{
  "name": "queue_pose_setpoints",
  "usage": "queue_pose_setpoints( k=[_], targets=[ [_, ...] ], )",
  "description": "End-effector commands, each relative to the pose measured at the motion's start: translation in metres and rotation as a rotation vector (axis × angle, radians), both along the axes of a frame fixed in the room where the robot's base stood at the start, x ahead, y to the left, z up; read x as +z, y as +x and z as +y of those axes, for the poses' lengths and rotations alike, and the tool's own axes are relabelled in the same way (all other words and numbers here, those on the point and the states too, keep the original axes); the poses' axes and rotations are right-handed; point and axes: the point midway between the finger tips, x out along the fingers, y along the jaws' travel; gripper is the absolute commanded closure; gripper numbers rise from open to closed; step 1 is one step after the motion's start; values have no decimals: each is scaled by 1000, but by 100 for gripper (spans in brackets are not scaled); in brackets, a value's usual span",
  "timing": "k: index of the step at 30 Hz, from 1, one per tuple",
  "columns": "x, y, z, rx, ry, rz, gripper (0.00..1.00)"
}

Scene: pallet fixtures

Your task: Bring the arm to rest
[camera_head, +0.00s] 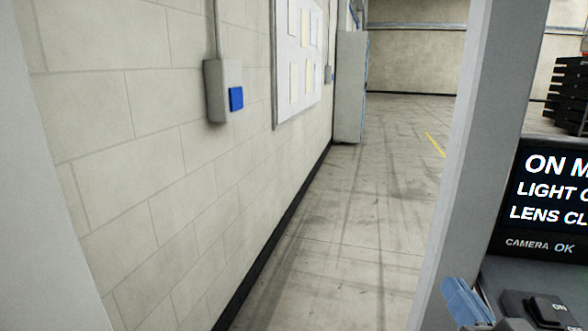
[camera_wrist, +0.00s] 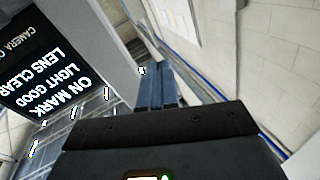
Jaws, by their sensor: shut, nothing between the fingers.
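My gripper (camera_wrist: 156,84) shows in the wrist view, beyond the dark wrist body. Its two blue-grey fingers lie side by side, shut, with nothing between them. They point towards the wall and floor area and touch nothing that I can see.
A pale block wall (camera_head: 150,170) with a switch box (camera_head: 216,92) and notice board (camera_head: 294,60) runs along the left. A grey post (camera_head: 468,150) and a screen (camera_head: 545,200) stand at right; the screen also shows in the wrist view (camera_wrist: 45,65). Floor (camera_head: 370,210) between is clear.

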Motion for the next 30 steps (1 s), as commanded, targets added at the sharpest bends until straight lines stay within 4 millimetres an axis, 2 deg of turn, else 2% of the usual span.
queue_pose_setpoints(
  k=[1, 3, 5, 9, 15, 21, 24, 27, 30],
  targets=[
    [-16, -15, 10, -18, 38, 28, 100],
    [-35, -35, 17, -50, 75, 61, 100],
    [-50, -55, 22, -75, 97, 91, 100],
    [-84, -106, 32, -122, 114, 163, 100],
    [-117, -189, 34, -152, 66, 259, 100],
    [-128, -269, 22, -117, -51, 327, 100],
    [-125, -299, 14, -81, -116, 343, 100],
    [-121, -320, 6, -45, -167, 349, 100],
    [-117, -331, 2, -21, -198, 352, 100]
  ],
)
